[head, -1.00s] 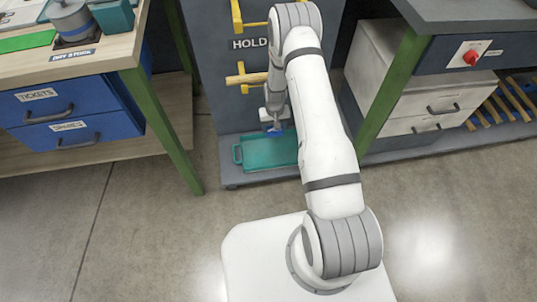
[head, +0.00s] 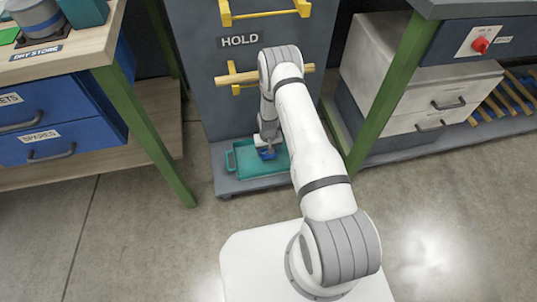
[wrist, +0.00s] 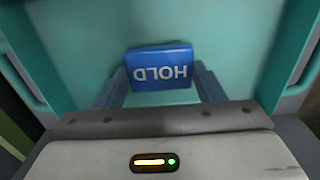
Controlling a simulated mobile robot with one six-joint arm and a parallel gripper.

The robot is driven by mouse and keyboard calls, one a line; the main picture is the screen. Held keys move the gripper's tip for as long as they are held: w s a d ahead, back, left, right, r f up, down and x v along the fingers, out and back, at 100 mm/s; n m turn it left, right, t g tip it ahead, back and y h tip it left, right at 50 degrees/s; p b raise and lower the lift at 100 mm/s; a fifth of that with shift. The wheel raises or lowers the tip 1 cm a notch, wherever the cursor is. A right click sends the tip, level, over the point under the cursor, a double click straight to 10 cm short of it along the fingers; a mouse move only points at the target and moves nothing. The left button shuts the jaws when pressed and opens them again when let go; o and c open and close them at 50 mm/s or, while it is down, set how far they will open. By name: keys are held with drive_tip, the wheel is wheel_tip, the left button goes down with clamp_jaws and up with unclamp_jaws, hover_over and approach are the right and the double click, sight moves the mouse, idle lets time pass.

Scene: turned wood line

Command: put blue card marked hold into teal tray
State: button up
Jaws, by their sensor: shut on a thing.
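The blue card (wrist: 160,68) shows white letters reading HOLD, upside down in the wrist view. My gripper (wrist: 161,85) is shut on it, with a finger at each side edge. In the head view the blue card (head: 267,155) is a small patch under my gripper (head: 266,150). The teal tray (head: 236,171) sits on the grey base of the HOLD panel, with a handle at its left. The card is over or in the tray; I cannot tell whether it touches the floor. The tray's teal floor (wrist: 90,25) fills most of the wrist view.
A grey panel (head: 200,90) marked HOLD rises behind the tray, with a wooden bar (head: 235,79) on yellow brackets. A bench with blue drawers (head: 70,141) stands left, and a bench with pale drawers (head: 400,85) right. Grey floor is clear in front.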

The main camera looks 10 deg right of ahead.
drive_tip(key=shift+f, duration=1.2)
drive_tip(key=shift+f+b, duration=0.2)
drive_tip(key=shift+b, duration=0.25)
drive_tip(key=o, duration=0.9)
drive_tip(key=shift+o, duration=0.2)
wheel_tip(320, 180, up, 8)
drive_tip(key=p, duration=0.3)
